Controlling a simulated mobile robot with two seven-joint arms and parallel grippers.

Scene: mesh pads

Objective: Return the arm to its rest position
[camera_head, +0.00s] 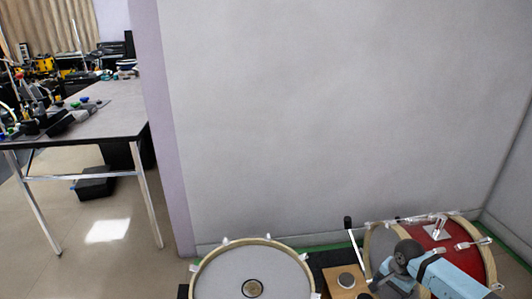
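My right arm, light blue with a dark round joint, comes in from the bottom right corner and bends over the drums. Its gripper end is low in the picture near the bottom edge, and I cannot make out its fingers. A stick with a black head (348,224) and a pale shaft rises just left of this arm. I cannot tell whether my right gripper holds it. My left arm and gripper are not in view.
A white drum (222,284) with a wooden hoop sits at the bottom middle. A red drum (436,238) lies behind my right arm. A wooden block (338,272) is between them. A grey wall (330,110) stands behind. A cluttered table (110,122) is at left.

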